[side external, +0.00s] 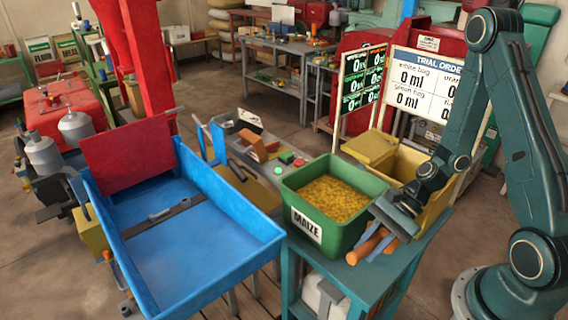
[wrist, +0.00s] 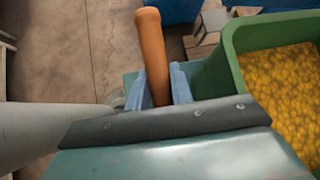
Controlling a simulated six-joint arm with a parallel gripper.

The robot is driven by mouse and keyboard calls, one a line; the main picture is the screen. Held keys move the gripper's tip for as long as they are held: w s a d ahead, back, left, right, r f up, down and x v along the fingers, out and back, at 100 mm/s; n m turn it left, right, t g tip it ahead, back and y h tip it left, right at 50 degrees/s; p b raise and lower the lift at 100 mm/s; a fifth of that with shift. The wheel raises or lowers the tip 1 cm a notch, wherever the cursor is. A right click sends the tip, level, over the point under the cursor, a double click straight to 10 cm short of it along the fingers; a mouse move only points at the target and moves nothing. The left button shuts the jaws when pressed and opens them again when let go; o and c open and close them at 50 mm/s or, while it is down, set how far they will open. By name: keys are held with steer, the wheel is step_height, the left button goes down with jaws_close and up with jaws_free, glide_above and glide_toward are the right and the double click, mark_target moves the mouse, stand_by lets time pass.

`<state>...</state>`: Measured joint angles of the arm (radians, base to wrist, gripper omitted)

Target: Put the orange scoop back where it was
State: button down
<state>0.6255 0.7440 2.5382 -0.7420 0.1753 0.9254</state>
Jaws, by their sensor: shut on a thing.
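The orange scoop (side external: 360,250) is at the front right corner of the green maize bin, low over the teal stand. In the wrist view, its orange handle (wrist: 152,50) stands between the two blue-grey fingers of my gripper (wrist: 158,84). My gripper (side external: 381,240) is shut on it, just right of the bin in the side view. The scoop's bowl is hidden, and I cannot tell whether the scoop touches the stand. The green bin (side external: 285,190) labelled MAIZE holds yellow grain, and its rim also shows in the wrist view (wrist: 228,60).
A yellow bin (side external: 440,205) stands behind the green bin, near my arm. The blue hopper tray (side external: 230,265) is at left with its red flap (side external: 125,145). The teal stand (side external: 395,268) has a little bare top at its front right. A trial order board (side external: 420,85) stands behind.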

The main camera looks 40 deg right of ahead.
steer(key=shift+f, duration=1.45)
steer(key=shift+f, duration=0.1)
steer(key=shift+f, duration=1.85)
steer(key=c, duration=1.2)
jaws_free()
steer(key=shift+c, duration=0.2)
steer(key=shift+f, duration=0.2)
step_height(320, 180, up, 9)
glide_above(397, 238)
steer(key=shift+r, duration=0.2)
